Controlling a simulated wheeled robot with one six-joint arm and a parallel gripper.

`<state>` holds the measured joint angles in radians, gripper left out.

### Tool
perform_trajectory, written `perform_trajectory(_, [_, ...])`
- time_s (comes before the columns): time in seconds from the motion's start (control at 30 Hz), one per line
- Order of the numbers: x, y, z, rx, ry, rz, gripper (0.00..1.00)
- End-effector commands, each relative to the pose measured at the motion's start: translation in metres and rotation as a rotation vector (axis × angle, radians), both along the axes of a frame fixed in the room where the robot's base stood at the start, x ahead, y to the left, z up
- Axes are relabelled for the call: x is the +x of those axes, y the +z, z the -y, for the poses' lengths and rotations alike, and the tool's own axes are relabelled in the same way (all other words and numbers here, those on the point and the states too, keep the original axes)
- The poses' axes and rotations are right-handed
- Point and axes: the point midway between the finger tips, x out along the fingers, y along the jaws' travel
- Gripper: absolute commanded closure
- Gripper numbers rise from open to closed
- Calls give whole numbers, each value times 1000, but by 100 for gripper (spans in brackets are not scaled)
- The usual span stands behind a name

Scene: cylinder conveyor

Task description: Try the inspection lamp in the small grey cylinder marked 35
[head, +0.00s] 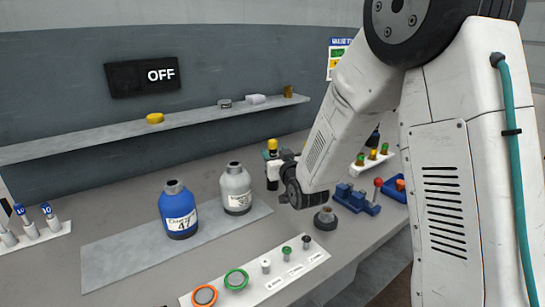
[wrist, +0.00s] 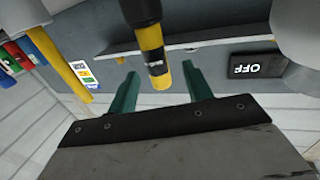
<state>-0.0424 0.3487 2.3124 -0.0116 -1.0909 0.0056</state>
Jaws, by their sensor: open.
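A grey cylinder (head: 236,188) with a narrow neck and white label stands on the grey plate; its number is too small to read surely. A larger blue cylinder (head: 178,209) marked 47 stands left of it. My gripper (head: 272,157) is just behind and right of the grey cylinder. In the wrist view my gripper (wrist: 158,88) shows two teal fingers apart. A black and yellow stick, likely the inspection lamp (wrist: 152,42), lies between or in front of them; touching cannot be told. Its yellow top (head: 272,144) shows above the gripper in the head view.
A dark sign reading OFF (head: 142,76) hangs above a wall shelf (head: 95,140) with small items. A white panel (head: 258,284) with buttons and knobs lies in front. A dark cup (head: 325,218) and a blue fixture (head: 357,200) are at right.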

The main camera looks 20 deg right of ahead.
Motion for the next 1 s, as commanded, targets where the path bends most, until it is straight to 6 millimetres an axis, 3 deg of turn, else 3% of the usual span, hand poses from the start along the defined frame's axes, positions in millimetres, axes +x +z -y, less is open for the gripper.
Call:
perform_trajectory(0.23, [35,2,1,0,0,0,50])
perform_trajectory(0.53, [41,2,1,0,0,-1,50])
perform_trajectory(0.73, [41,2,1,0,0,-1,100])
perform_trajectory(1.0, [41,3,1,0,0,0,100])
